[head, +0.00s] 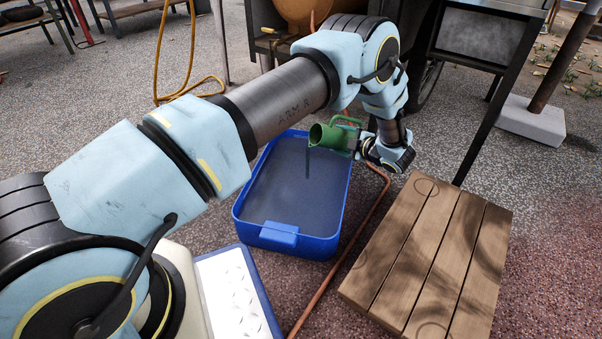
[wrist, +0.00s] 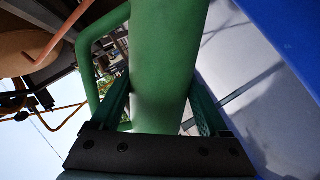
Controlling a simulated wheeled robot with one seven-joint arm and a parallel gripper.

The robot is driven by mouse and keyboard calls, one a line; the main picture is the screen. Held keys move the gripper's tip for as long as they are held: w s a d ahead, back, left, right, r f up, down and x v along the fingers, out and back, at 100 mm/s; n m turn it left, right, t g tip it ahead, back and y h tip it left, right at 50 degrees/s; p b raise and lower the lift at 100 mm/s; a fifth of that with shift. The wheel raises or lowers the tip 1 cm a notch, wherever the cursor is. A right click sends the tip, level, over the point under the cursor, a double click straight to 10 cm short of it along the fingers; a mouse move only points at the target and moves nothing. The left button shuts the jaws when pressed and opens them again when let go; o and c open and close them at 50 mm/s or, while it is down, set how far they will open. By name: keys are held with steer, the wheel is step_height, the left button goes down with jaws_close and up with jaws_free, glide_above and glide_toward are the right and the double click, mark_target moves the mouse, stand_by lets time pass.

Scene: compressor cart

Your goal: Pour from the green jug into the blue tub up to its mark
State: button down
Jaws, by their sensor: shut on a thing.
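The green jug (head: 325,136) is tilted nearly onto its side above the blue tub (head: 290,238), its open mouth facing left. A thin dark stream falls from the mouth into the tub. The tub's inside shows a flat grey surface; I cannot make out the mark or the exact level. My gripper (head: 354,146) is shut on the jug from the right, over the tub's right side. In the wrist view, the jug's green body (wrist: 165,60) lies between my fingers, with its handle to the left. The tub's blue wall (wrist: 285,35) shows at the right.
A slatted wooden platform (head: 430,255) stands right of the tub. A copper-coloured pipe (head: 338,268) runs along the ground between them. A white panel with a blue edge (head: 233,290) lies in front of the tub. A cart with a wheel (head: 428,85) stands behind.

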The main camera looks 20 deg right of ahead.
steer(key=shift+f+n+h, duration=0.4)
steer(key=shift+f+n, duration=0.2)
steer(key=shift+f, duration=0.05)
stand_by(0.4)
steer(key=shift+a+f+n+h, duration=0.3)
steer(key=shift+a+f+n, duration=0.2)
steer(key=shift+a+f, duration=0.4)
stand_by(1.0)
